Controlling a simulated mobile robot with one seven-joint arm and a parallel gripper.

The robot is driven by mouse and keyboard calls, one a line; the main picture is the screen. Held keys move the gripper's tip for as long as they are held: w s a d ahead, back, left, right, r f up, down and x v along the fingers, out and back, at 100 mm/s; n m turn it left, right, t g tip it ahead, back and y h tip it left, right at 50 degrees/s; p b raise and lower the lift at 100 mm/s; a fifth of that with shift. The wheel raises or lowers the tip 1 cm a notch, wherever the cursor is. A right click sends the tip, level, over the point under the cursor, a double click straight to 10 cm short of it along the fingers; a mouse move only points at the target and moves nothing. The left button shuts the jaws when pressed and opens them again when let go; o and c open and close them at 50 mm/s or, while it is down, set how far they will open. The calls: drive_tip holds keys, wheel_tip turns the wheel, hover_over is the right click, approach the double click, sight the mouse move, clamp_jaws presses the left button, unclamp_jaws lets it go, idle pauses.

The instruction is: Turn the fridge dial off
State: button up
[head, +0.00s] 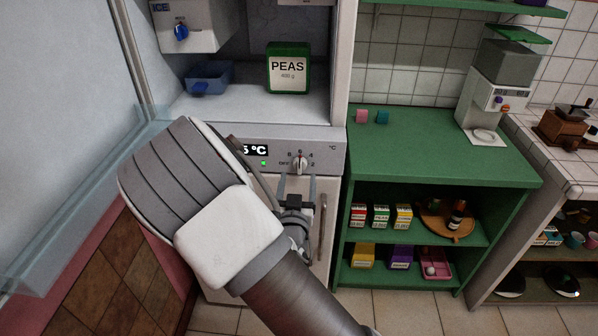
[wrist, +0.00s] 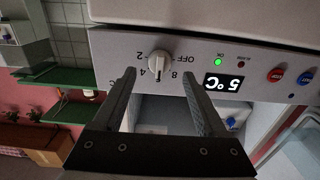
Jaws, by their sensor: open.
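The fridge dial (head: 300,162) is a pale round knob on the grey control panel (head: 325,150). Marks OFF, 2, 4 and more numbers surround it. In the wrist view the dial (wrist: 159,60) is upside down, with a dark line on its face pointing toward the numbers, away from OFF; the exact mark is too small to tell. The display (wrist: 224,83) reads 5 °C and the green ON light (wrist: 218,62) is lit. My gripper (head: 298,182) is open and empty just in front of the dial. Its fingers (wrist: 160,72) stand either side of the dial, apparently not touching it.
Red and blue buttons (wrist: 276,75) sit further along the panel. A vertical handle (head: 322,228) is below the panel. A green shelf unit (head: 440,160) stands to the right.

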sight(300, 170)
drive_tip(key=shift+w+d, duration=0.1)
drive_tip(key=shift+w, duration=1.8)
clamp_jaws()
